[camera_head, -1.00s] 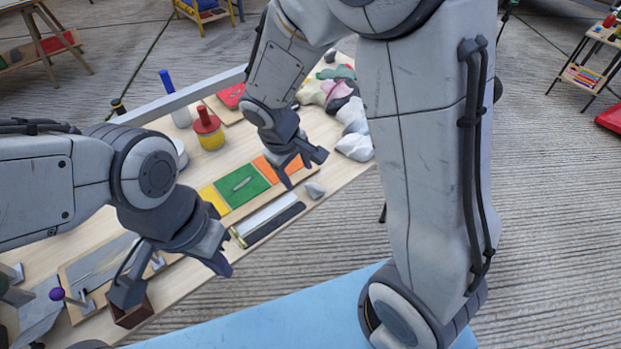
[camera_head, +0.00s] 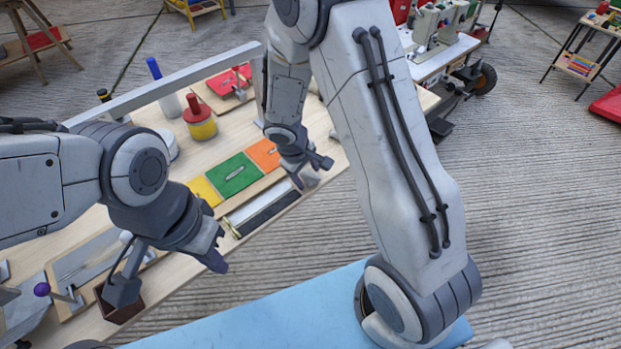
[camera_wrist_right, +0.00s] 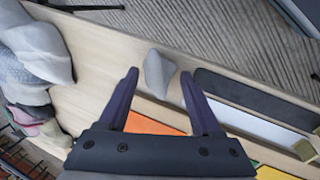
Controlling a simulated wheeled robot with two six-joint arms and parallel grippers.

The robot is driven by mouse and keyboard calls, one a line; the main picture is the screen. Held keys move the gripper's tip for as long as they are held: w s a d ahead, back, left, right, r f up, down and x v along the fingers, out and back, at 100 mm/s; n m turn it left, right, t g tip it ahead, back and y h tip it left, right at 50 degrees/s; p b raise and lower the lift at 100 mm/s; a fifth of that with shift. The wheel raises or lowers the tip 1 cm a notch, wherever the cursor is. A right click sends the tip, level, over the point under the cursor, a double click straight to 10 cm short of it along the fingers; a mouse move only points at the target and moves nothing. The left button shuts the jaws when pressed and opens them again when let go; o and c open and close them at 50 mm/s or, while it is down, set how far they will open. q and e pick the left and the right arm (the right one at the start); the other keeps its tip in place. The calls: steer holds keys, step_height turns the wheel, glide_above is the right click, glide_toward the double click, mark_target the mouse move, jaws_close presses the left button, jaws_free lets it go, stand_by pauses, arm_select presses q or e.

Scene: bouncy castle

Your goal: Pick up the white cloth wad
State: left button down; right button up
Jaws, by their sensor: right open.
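A small pale grey-white wad (camera_wrist_right: 156,72), which looks like the white cloth wad, lies on the wooden table near its edge in the right wrist view. My right gripper (camera_wrist_right: 159,75) is open, with the wad showing between its two fingertips; contact cannot be told. In the head view the right gripper (camera_head: 312,172) is low over the table's right end, and the wad is mostly hidden there. My left gripper (camera_head: 168,280) is open above the table's near left part, with one finger by a small brown box (camera_head: 120,308).
A pile of pale, green and pink cloths (camera_wrist_right: 40,60) lies left of the gripper in the wrist view. A dark strip (camera_wrist_right: 245,95) lies to the right. Coloured panels (camera_head: 235,172) and a red-topped yellow cylinder (camera_head: 199,120) occupy the table (camera_head: 170,270).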

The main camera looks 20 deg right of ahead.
mark_target(308, 174)
steer(key=shift+f, duration=0.15)
jaws_close()
steer(key=shift+r, duration=0.45)
step_height(308, 174, up, 4)
steer(key=shift+d+f+p, duration=0.1)
steer(key=shift+d+p, duration=0.05)
steer(key=shift+p, duration=0.75)
steer(key=s+d+r, duration=0.6)
steer(key=s+d, duration=0.2)
steer(key=shift+s+r+p, duration=0.15)
steer(key=shift+r+p, duration=0.05)
steer(key=shift+p, duration=0.1)
